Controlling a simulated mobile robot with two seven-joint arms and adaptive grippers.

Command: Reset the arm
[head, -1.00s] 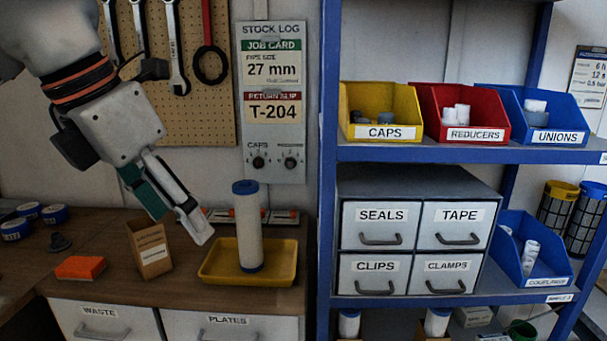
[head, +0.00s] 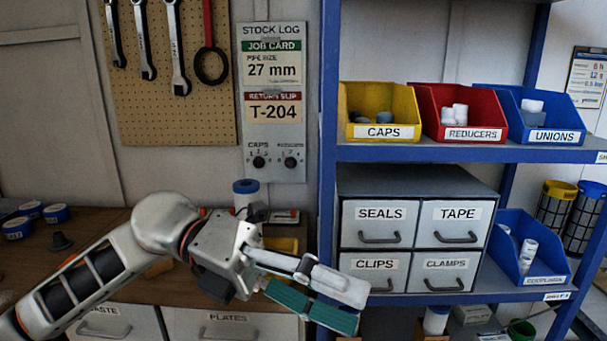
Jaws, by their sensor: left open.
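My left arm comes in from the lower left, low in front of the workbench. Its left gripper (head: 352,308) points to the right, in front of the shelf's blue upright and near the CLIPS drawer (head: 375,272). The jaws are open, with nothing seen between them. My right gripper does not show. Behind my arm, the white cylinder with a blue cap (head: 246,187) stands on the bench, mostly hidden. Only a corner of its yellow tray (head: 283,246) shows.
A blue-framed shelf (head: 450,154) fills the right, with yellow (head: 355,105), red (head: 425,100) and blue (head: 560,110) bins above a drawer cabinet (head: 417,190). Blue tape rolls (head: 56,213) lie on the bench at left. Wrenches (head: 179,50) hang on the pegboard.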

